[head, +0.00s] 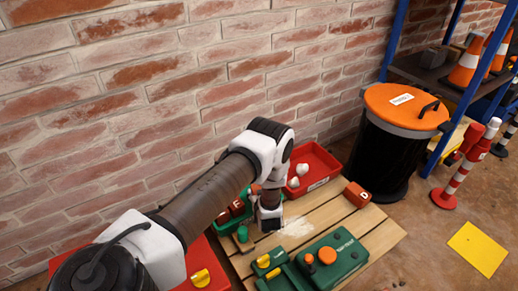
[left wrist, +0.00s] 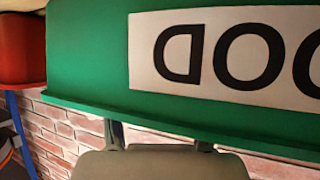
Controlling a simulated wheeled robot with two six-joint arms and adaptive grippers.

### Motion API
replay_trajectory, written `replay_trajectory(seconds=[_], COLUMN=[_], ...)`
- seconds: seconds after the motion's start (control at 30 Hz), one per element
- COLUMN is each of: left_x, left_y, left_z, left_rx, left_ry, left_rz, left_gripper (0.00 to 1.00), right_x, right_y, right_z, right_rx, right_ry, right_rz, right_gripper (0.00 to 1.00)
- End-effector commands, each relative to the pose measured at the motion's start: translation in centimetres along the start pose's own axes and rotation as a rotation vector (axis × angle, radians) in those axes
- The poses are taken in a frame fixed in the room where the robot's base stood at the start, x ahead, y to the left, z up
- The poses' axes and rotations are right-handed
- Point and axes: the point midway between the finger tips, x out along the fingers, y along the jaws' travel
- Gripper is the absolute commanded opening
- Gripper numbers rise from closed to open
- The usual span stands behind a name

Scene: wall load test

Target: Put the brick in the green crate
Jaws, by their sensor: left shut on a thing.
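The green crate (head: 222,228) sits on the wooden pallet, with red blocks (head: 235,208) inside, partly hidden by my left arm. My left gripper (head: 268,222) points down at its right end. In the left wrist view the crate's wall (left wrist: 85,60) fills the picture, its label (left wrist: 225,55) upside down. There, my left gripper's fingers (left wrist: 160,142) stand apart and go behind the crate's rim. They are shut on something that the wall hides. A red brick marked D (head: 357,194) lies apart on the pallet's right. My right gripper is not in view.
A red crate (head: 325,160) with white lumps stands behind, also in the left wrist view (left wrist: 20,50). A green case (head: 335,258) and green tools occupy the pallet's front. A black bin with an orange lid (head: 390,110) stands right. A brick wall closes the back.

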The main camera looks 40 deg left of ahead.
Motion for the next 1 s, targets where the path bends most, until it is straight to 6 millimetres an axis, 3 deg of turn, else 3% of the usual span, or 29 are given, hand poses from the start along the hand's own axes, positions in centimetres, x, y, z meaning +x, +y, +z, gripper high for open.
replay_trajectory(seconds=[0.03,0.1,0.47,0.57,0.8,1.0], left_x=[0.1,0.0,-0.3,-1.8,-8.0,-11.6], left_y=[0.0,0.0,0.0,0.0,0.1,0.0], left_z=[0.1,0.1,-0.4,-0.6,-0.9,-0.5], left_rx=[0.0,0.0,0.0,0.004,0.005,0.003], left_ry=[0.0,0.0,0.0,-0.003,-0.002,-0.002], left_rz=[0.0,0.0,0.0,0.001,0.002,0.002], left_gripper=[0.64,0.82,0.82,0.82,0.82,0.82], right_x=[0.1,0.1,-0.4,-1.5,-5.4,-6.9], right_y=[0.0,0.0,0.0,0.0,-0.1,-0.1], right_z=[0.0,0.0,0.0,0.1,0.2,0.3], right_rx=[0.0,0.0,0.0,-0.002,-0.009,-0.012], right_ry=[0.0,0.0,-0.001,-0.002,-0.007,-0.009], right_rz=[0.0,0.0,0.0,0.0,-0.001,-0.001], right_gripper=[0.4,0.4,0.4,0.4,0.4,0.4])
